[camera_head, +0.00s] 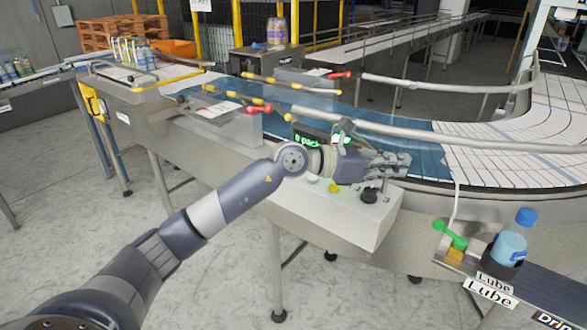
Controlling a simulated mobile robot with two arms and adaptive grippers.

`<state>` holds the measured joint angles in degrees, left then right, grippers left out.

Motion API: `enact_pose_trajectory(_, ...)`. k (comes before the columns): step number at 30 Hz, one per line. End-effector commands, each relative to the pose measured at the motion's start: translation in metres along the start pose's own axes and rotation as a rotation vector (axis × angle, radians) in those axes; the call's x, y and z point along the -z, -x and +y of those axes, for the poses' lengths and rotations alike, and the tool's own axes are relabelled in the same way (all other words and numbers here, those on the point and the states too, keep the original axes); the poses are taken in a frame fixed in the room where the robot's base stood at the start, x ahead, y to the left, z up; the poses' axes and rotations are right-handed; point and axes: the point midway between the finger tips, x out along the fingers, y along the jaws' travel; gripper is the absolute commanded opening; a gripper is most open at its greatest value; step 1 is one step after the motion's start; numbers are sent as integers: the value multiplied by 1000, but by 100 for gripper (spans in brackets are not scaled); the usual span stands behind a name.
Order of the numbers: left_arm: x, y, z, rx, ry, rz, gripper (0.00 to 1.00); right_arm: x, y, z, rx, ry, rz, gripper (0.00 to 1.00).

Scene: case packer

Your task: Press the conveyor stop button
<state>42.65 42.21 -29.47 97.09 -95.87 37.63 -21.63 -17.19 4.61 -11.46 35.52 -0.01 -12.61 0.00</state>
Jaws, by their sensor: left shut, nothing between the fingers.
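My left gripper (398,164) is shut and empty. It hangs over the right part of a pale control box (345,221) on the conveyor's near side, pointing right. On the box's top I see a yellow button (334,188) and a black knob (369,195), just below the gripper in the picture. A display with green text (313,139) stands behind my wrist and is partly covered by it. No button that I can identify as the stop button shows; the arm and gripper hide part of the box's top. I cannot tell whether the gripper touches anything. My right gripper is out of view.
The conveyor (425,150) runs behind the box and curves away at the right, with metal guide rails (440,133) along it. A blue-capped bottle (510,240) and a green lever (450,234) are at the lower right. Red-handled clamps (260,109) stand farther left.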

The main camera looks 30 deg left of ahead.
Motion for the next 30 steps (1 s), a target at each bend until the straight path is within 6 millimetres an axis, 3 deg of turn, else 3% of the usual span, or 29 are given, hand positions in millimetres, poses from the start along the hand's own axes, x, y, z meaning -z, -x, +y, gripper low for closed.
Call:
enact_pose_trajectory(5, 11, 35, 76, -152, -232, 280, 0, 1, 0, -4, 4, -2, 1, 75)
enact_pose_trajectory(9, 13, 77, 130, -274, -337, 478, 0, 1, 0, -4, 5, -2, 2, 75)
enact_pose_trajectory(15, 10, 136, 182, -412, -397, 681, 0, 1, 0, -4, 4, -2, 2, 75)
enact_pose_trajectory(21, 6, 170, 204, -482, -407, 777, 0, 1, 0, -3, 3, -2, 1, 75)
enact_pose_trajectory(30, 6, 175, 207, -492, -407, 796, 0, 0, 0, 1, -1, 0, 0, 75)
